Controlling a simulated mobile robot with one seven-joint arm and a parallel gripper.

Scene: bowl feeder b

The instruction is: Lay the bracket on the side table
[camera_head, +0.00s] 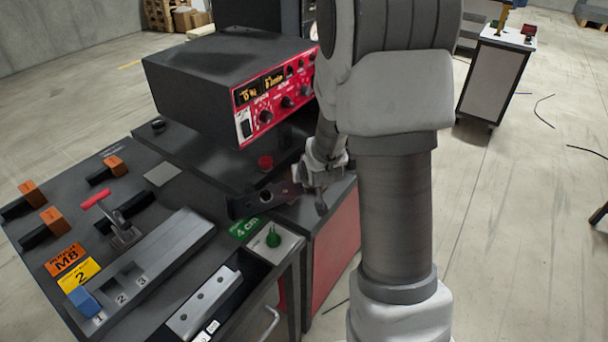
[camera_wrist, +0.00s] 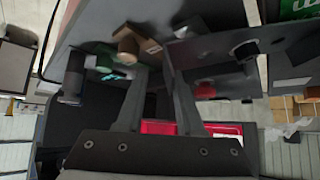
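My gripper (camera_head: 318,190) is low in front of the red-fronted control box, above the right end of the bench. A dark flat piece with a hole, which looks like the bracket (camera_head: 247,204), shows just left of my gripper in the head view. I cannot tell whether they touch. A white-topped cabinet (camera_head: 512,38), perhaps the side table, stands at the far upper right with small items on it. My arm hides part of the scene.
The bench holds orange-and-black clamps (camera_head: 107,170), a grey slotted rail (camera_head: 150,262), a blue block (camera_head: 84,302) and a green knob (camera_head: 273,238). Open floor lies to the right, with loose cables.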

